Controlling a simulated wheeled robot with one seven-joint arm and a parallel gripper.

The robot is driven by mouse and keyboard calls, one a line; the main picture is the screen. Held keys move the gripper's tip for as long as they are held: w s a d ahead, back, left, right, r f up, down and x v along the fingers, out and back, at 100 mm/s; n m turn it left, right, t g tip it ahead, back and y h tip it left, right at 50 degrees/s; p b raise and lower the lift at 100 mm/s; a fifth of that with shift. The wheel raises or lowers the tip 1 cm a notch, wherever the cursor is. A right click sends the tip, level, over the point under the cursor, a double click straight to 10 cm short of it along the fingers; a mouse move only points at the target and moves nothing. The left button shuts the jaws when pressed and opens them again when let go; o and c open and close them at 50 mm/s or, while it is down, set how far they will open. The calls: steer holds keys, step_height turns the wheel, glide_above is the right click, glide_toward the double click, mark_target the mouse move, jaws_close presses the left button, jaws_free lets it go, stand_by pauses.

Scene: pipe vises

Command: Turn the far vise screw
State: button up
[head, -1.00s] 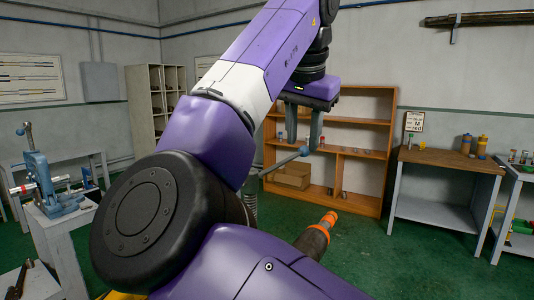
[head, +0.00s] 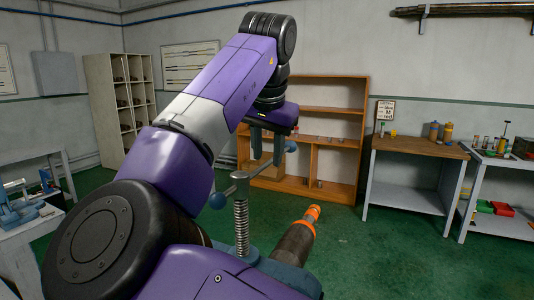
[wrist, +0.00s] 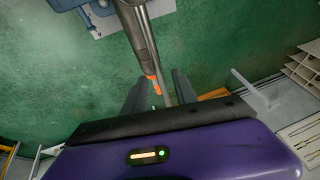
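A vise screw (head: 241,226) stands upright in front of me, with a grey cross handle (head: 236,187) ending in blue balls. Its base is partly hidden by my arm. My gripper (head: 267,160) points down at the handle's right half, near the right ball (head: 291,147). In the wrist view my open gripper (wrist: 160,92) has a finger on each side of the thin handle bar (wrist: 166,92); I cannot tell whether they touch. A dark pipe (head: 294,244) with an orange end extends beside the screw. A second blue vise (head: 18,212) stands at the left edge.
A wooden shelf (head: 262,182) stands behind the gripper. A wood-topped bench (head: 415,147) and a cart (head: 497,160) with bottles and bins stand at the right. A cubby cabinet (head: 101,108) is at the back left. Green floor (head: 390,262) is clear at the right.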

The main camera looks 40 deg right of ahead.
steer(key=shift+w+d+f, duration=0.1)
steer(key=shift+f, duration=0.25)
jaws_close()
stand_by(1.2)
